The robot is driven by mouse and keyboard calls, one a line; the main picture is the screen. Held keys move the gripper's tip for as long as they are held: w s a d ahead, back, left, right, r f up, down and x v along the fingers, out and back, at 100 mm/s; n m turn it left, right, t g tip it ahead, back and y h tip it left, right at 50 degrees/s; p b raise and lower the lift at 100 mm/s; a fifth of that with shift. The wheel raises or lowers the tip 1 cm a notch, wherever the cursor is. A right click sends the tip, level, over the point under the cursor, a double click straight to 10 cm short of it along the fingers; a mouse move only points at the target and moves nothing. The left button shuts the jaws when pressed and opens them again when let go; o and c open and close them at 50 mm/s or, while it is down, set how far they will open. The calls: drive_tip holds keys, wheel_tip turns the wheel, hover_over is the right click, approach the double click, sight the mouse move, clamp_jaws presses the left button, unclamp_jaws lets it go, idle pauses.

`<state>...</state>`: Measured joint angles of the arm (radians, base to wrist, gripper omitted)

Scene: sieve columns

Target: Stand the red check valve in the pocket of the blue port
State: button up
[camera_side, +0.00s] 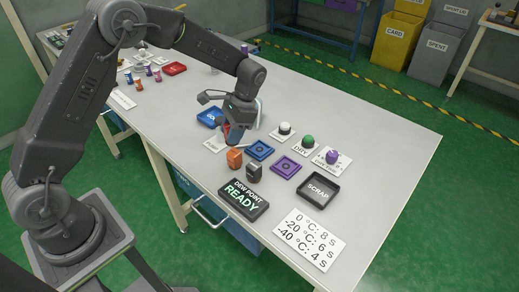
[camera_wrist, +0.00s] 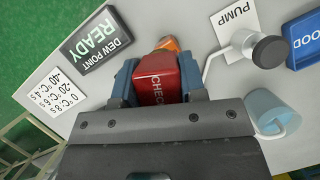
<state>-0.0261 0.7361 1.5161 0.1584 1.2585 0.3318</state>
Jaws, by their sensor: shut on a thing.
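The red check valve (camera_wrist: 160,78), marked CHECK, is between the blue fingers of my gripper (camera_wrist: 160,85) in the wrist view, and the fingers are shut on it. In the side view my gripper (camera_side: 234,133) is over the table, just left of the blue port (camera_side: 260,150), with a little of the red valve showing low between the fingers. The blue port is a flat square plate with a round dark middle, with nothing standing in it. I do not make out the blue port in the wrist view. Whether the valve touches the table cannot be told.
An orange block (camera_side: 234,158) and a dark grey block (camera_side: 253,173) stand in front of my gripper. A purple port (camera_side: 286,167) lies right of the blue one. The black SCRAP tray (camera_side: 319,190), dew point display (camera_side: 243,197) and blue tray (camera_side: 209,118) are nearby. Several knobs stand behind.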

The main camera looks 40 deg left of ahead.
drive_tip(key=w+a+n+t+h, duration=0.1)
drive_tip(key=w+a+n+h, duration=0.1)
drive_tip(key=n, duration=0.7)
drive_tip(key=w+a+r+n+t+h, duration=0.1)
drive_tip(key=a+n+h, duration=0.3)
drive_tip(key=n, duration=0.6)
drive_tip(key=shift+w+a+r+n+t, duration=0.3)
drive_tip(key=shift+w+a+t, duration=0.2)
drive_tip(key=shift+a, duration=0.45)
drive_tip(key=shift+w+a+n+t, duration=0.3)
drive_tip(key=shift+a+n+t, duration=0.25)
drive_tip(key=shift+n, duration=0.55)
approach(264, 152)
drive_tip(key=shift+d+f+n, duration=0.3)
drive_tip(key=shift+d+f, duration=0.2)
drive_tip(key=shift+d, duration=0.3)
drive_tip(key=shift+f, duration=2.05)
